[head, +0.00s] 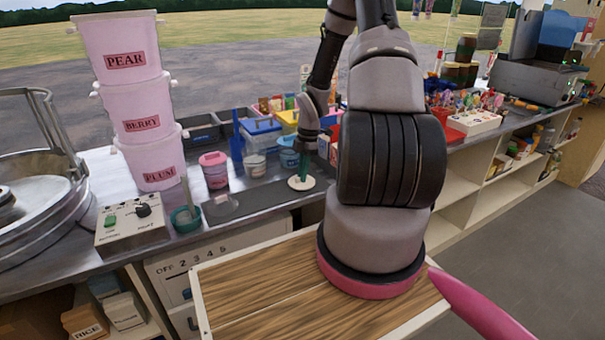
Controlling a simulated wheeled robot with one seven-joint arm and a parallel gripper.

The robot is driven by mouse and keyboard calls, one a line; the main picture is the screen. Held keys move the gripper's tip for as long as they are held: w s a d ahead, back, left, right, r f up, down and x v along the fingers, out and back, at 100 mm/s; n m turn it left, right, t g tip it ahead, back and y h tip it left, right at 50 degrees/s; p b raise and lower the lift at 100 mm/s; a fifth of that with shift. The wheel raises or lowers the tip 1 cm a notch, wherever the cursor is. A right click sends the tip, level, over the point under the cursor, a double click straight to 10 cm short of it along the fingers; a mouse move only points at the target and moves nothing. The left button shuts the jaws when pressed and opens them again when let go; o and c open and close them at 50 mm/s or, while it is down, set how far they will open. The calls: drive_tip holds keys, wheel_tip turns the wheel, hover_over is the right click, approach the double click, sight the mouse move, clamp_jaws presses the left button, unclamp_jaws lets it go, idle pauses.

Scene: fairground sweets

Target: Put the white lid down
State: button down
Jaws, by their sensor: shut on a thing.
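The white lid (297,184) is a small flat disc with an upright green handle (303,164). My gripper (304,150) points down and is shut on this handle, in the middle of the head view. The lid is level, over or on the right part of a dark mat (262,200) on the counter. I cannot tell whether it touches the mat. My fingertips are small and partly hidden by the gripper body.
A pink-lidded tub (214,172), a white tub (255,166) and a blue tub (289,155) stand behind the mat. A grey flat piece (221,206) and a teal bowl (187,219) are at left. Stacked pink buckets (150,165) stand farther left. The mat's middle is bare.

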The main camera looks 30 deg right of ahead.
drive_tip(key=shift+f, duration=0.1)
drive_tip(key=c, duration=0.9)
unclamp_jaws()
